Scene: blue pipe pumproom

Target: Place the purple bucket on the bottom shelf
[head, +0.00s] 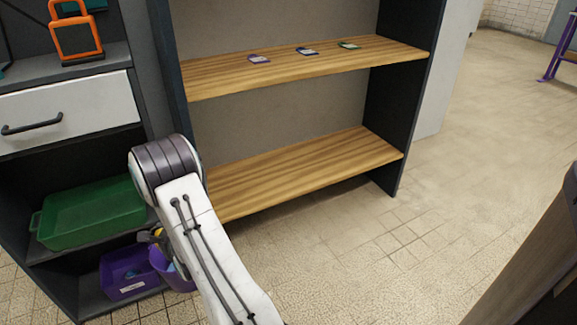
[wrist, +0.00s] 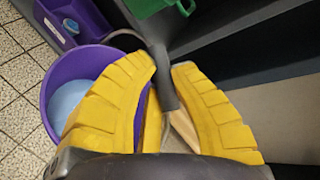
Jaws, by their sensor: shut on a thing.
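The purple bucket (head: 172,272) hangs low in front of the dark cabinet in the head view, partly hidden by my arm. In the wrist view the bucket (wrist: 66,72) shows its open top, with something light blue inside. My gripper (wrist: 165,75) has its yellow fingers closed around the dark grip of the bucket's handle (wrist: 158,62). In the head view my gripper (head: 155,238) is mostly hidden behind my arm. The bottom shelf (head: 320,164) is a bare wooden board in the dark shelf unit, to the right of the bucket.
The upper shelf (head: 300,65) holds three small flat items. The left cabinet holds a green bin (head: 92,214) and, below it, a purple bin (head: 130,272). A white drawer (head: 65,112) is above them. Tiled floor (head: 400,240) is clear before the shelf unit.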

